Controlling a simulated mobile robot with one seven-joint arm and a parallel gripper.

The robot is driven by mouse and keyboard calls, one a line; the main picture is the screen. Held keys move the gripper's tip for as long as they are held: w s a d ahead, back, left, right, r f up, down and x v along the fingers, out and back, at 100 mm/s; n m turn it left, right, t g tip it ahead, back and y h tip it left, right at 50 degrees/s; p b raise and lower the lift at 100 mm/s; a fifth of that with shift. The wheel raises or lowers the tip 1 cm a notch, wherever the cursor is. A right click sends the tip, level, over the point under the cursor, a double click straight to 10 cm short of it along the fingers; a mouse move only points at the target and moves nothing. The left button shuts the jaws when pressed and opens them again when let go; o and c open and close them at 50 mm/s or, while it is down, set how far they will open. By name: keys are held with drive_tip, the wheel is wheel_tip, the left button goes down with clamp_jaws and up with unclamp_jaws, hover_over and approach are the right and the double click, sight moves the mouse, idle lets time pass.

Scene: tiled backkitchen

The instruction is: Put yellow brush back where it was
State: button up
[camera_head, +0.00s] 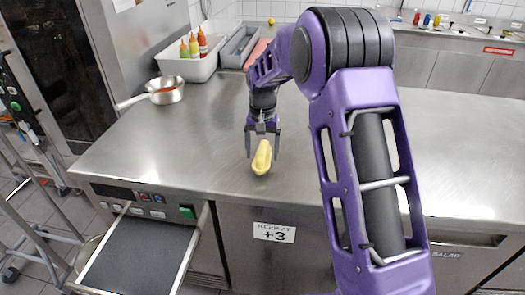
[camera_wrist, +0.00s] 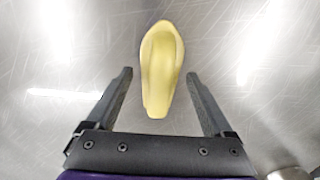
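My gripper (camera_head: 263,154) is open, pointing down at the brush. In the wrist view its fingers (camera_wrist: 159,76) stand on either side of the brush, with a gap on each side and no visible contact. I cannot tell how far the fingertips are above the counter.
The counter's middle is clear.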

sight(262, 149)
wheel_tip(262, 149, up, 12)
drive_tip(key=p, duration=0.1)
drive_tip(key=shift+r, duration=0.2)
idle(0.4)
